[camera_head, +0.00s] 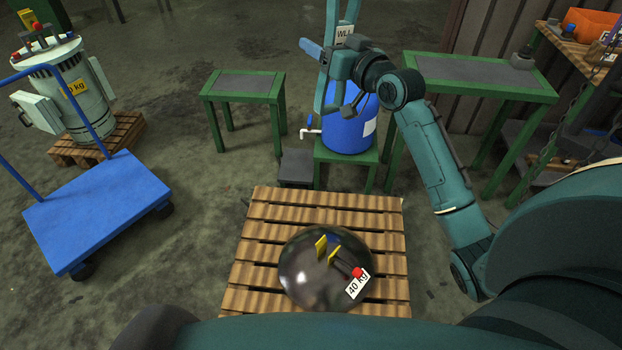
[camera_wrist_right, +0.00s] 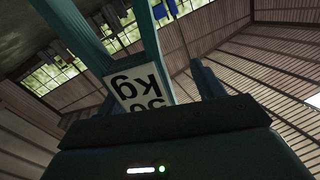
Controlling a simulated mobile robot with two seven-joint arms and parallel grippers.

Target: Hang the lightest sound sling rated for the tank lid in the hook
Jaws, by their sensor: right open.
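The tank lid (camera_head: 300,278) is a dark shiny dome labelled 40 kg, lying on a wooden pallet at the front centre. My right gripper (camera_head: 338,105) is open in front of the blue drum, beside upright teal bands (camera_head: 331,35). In the right wrist view a white tag (camera_wrist_right: 138,88) reads kg upside down, with a number partly hidden, between teal bands (camera_wrist_right: 75,35). I cannot tell whether these bands are a sling or part of a lifting frame. No hook can be made out. My left gripper is out of view.
A blue drum (camera_head: 346,128) stands on a green stand. Green tables are at left (camera_head: 243,84) and right (camera_head: 480,70). Chains (camera_head: 548,150) hang at right. Floor left of the pallet (camera_head: 243,200) is clear.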

